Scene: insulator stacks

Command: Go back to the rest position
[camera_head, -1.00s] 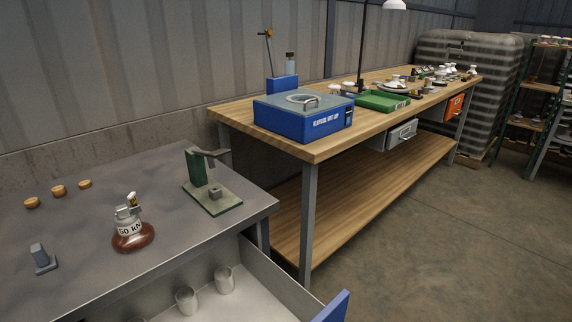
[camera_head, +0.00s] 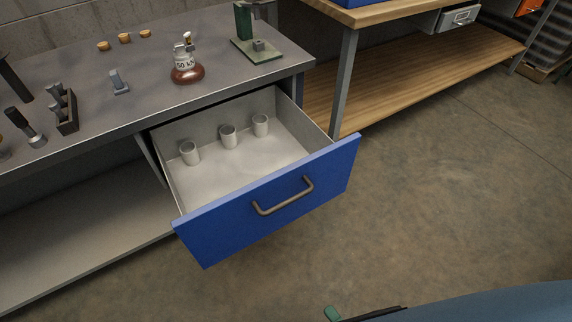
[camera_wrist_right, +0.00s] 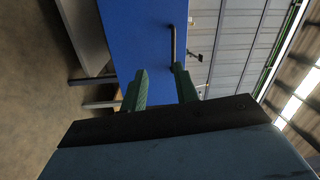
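My right gripper (camera_wrist_right: 160,84) shows two green fingers set apart with nothing between them, so it is open. In the head view only a green fingertip of the right gripper (camera_head: 332,313) and part of my arm show at the bottom edge. The gripper is apart from the blue drawer (camera_head: 270,218), which stands pulled open with its handle (camera_head: 284,196) on the front. The drawer front (camera_wrist_right: 145,40) and its handle (camera_wrist_right: 175,45) also show beyond the fingers in the right wrist view. My left gripper is not in view.
The grey bench (camera_head: 150,70) carries a brown and white insulator (camera_head: 187,66), a green stand (camera_head: 253,42), cork-like pieces (camera_head: 124,38) and small tools. A wooden workbench (camera_head: 420,70) stands behind. The floor at right is clear.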

